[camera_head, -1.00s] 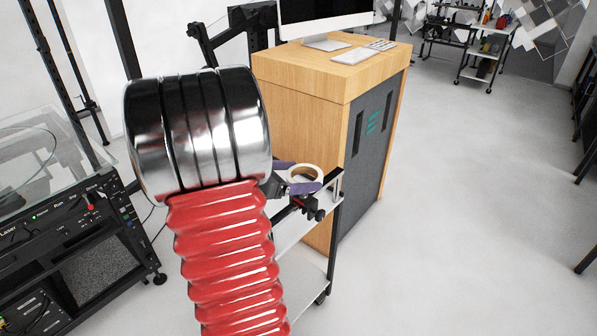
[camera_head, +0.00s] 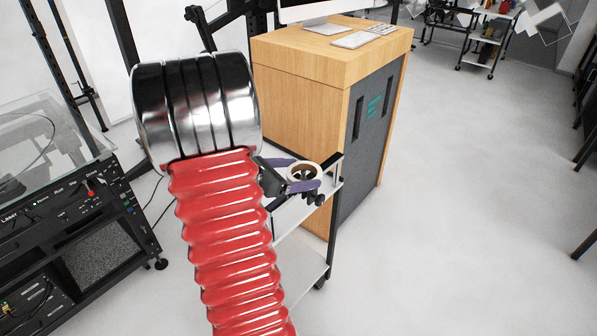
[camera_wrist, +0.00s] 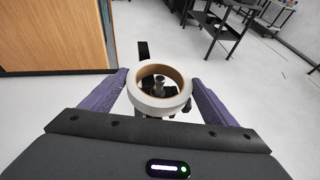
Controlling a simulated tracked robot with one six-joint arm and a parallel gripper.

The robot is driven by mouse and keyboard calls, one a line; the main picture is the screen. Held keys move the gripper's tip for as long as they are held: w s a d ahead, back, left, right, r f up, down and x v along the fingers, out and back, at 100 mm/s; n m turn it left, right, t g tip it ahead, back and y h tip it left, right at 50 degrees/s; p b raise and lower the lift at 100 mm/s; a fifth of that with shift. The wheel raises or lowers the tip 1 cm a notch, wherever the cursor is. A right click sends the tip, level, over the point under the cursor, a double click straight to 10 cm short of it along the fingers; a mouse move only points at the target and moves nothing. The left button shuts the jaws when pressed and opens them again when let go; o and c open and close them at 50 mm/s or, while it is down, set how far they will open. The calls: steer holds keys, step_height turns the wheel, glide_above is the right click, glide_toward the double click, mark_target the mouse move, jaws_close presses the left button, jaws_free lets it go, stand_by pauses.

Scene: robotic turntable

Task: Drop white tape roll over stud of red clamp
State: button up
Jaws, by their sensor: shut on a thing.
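The white tape roll (camera_head: 291,172) is a ring with a brown inner core. It also shows in the wrist view (camera_wrist: 150,104). My gripper (camera_wrist: 159,80) is shut on it, with one purple finger on each side, and holds it roughly level over the cart's corner. A dark clamp part (camera_head: 319,200) shows just below the roll at the cart edge; its red part is hidden. In the wrist view, a dark stud (camera_wrist: 160,83) shows through the roll's hole, near its middle. I cannot tell whether the ring is above the stud or around it.
The cart (camera_head: 300,215) has a pale top and dark posts. A wooden cabinet (camera_head: 300,85) with a monitor stands behind it. A black equipment rack (camera_head: 95,225) is at the left. My red bellows and metal cap cover part of the cart. Open floor lies right.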

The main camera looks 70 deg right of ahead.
steer(key=o, duration=1.1)
steer(key=v, duration=1.4)
steer(key=shift+d+f, duration=0.1)
steer(key=shift+f, duration=0.05)
stand_by(0.6)
